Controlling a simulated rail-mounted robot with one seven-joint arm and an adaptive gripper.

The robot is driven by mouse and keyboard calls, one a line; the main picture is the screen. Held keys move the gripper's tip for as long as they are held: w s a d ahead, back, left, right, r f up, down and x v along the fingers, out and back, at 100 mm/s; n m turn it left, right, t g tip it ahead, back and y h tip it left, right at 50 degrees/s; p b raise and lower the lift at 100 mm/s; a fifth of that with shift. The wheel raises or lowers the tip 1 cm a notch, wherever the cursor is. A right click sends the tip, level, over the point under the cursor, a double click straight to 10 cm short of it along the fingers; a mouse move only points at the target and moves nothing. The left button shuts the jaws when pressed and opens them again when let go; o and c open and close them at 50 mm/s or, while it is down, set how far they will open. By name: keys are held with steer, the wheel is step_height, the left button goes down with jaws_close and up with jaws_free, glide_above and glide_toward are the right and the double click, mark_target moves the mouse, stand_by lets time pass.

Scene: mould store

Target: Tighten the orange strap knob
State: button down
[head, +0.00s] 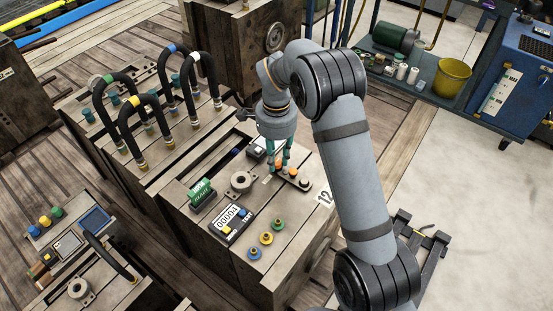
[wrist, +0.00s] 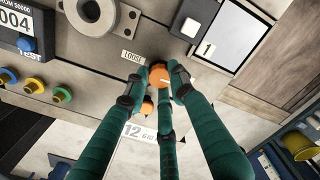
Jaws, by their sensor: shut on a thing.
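The orange strap knob (wrist: 158,76) carries a white mark and sits between my fingertips in the wrist view. My gripper (wrist: 164,71) has several teal fingers, closed around the knob from its sides. In the head view my gripper (head: 279,160) points down onto the knob at the right end of the wooden mould block (head: 262,268). A second orange knob (head: 293,171) stands just beside it, and it also shows partly behind the fingers in the wrist view (wrist: 147,105). A label (wrist: 132,55) reading "LOOSE" lies left of the knob. The knob's lower part is hidden.
A counter box (head: 231,222), a green block (head: 201,193), a grey ring (head: 241,182) and coloured round pieces (head: 266,238) sit left of my gripper. Tall black hoses (head: 172,85) stand farther left. A yellow bucket (head: 452,78) is at the back right.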

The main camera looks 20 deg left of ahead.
mark_target(276, 162)
steer(key=shift+m, duration=0.4)
steer(key=c, duration=1.6)
jaws_free()
steer(key=shift+o, duration=0.7)
step_height(276, 162, up, 12)
step_height(276, 162, down, 12)
steer(key=shift+f, duration=0.1)
